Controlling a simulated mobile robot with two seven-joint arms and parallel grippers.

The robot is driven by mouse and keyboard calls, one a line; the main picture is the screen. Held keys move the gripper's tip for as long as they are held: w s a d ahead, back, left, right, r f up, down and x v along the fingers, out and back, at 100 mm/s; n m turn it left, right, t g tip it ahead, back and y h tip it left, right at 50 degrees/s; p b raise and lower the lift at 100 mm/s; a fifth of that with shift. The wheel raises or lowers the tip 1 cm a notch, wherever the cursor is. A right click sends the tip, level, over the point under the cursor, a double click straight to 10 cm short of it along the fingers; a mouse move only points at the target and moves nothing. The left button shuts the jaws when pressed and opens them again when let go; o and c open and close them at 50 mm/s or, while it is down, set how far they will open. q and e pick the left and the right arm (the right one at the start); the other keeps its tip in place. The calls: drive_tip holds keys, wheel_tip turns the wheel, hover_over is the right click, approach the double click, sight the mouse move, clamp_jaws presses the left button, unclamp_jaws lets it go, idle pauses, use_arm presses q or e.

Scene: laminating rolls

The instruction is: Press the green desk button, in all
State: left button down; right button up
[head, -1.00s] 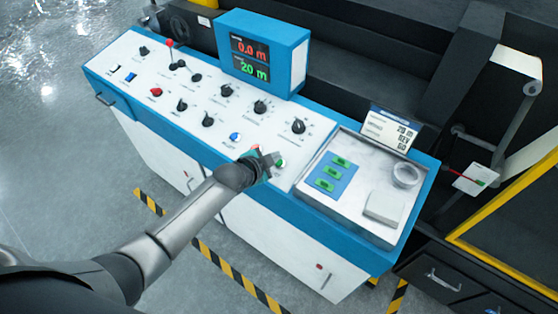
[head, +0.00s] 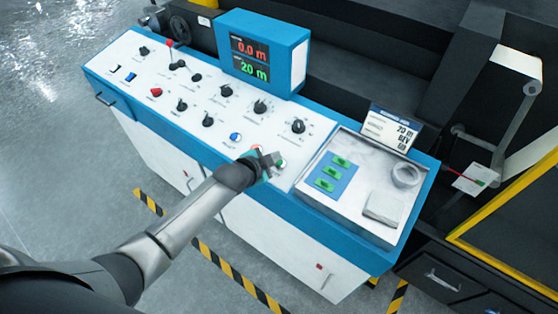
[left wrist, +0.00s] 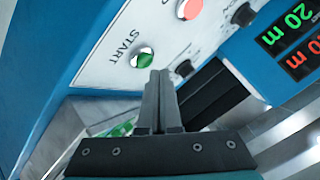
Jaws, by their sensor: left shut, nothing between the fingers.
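The green desk button (head: 281,163) sits at the front of the white control panel (head: 218,120), left of the tray. In the left wrist view the green button (left wrist: 142,58) shows beside the word START. My left gripper (head: 271,160) is shut and empty, with its fingertips close to the button. In the left wrist view the shut fingertips (left wrist: 160,75) appear just beside and below the button. I cannot tell whether they touch it. My right gripper is not in view.
A red button (left wrist: 189,9) neighbours the green one. A blue button (head: 235,137) and several knobs are on the panel. A display (head: 250,60) reads 0.0 m and 20 m. A metal tray (head: 345,200) with green-marked pieces lies to the right.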

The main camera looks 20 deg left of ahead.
use_arm(q)
drive_tip(key=shift+f, duration=0.1)
drive_tip(key=shift+w+f+b, duration=0.1)
drive_tip(key=shift+f+b, duration=0.2)
